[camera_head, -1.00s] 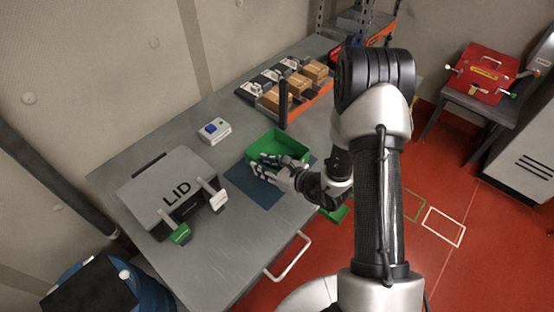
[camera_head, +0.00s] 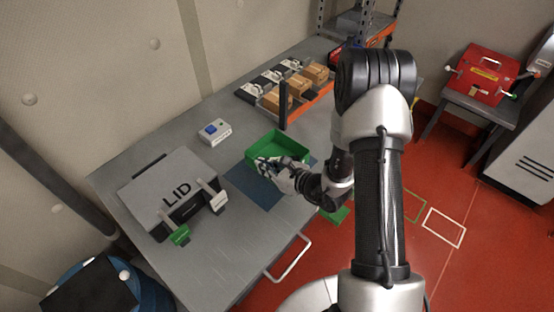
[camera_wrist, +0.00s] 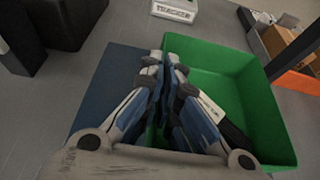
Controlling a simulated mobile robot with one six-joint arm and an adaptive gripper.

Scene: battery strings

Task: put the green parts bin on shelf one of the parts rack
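The green parts bin (camera_head: 277,147) stands on a blue mat (camera_head: 247,185) on the grey table, open side up. My gripper (camera_head: 270,166) is at its near left side, pointing down. In the wrist view, the fingers (camera_wrist: 166,68) are close together at the left wall of the bin (camera_wrist: 258,95), one outside and one inside. A strip of green wall shows between them, so they look shut on that wall. The fingers hide part of the wall and the bin's floor. A rack with dark perforated posts (camera_head: 320,17) stands at the back; its shelf numbers cannot be read.
A dark upright post (camera_head: 283,105) stands just behind the bin. Several brown boxes (camera_head: 313,74) sit beyond it by an orange rail (camera_head: 318,101). A blue-button box (camera_head: 214,131) and a grey LID case (camera_head: 173,188) stand left. Bare table lies in front of the case.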

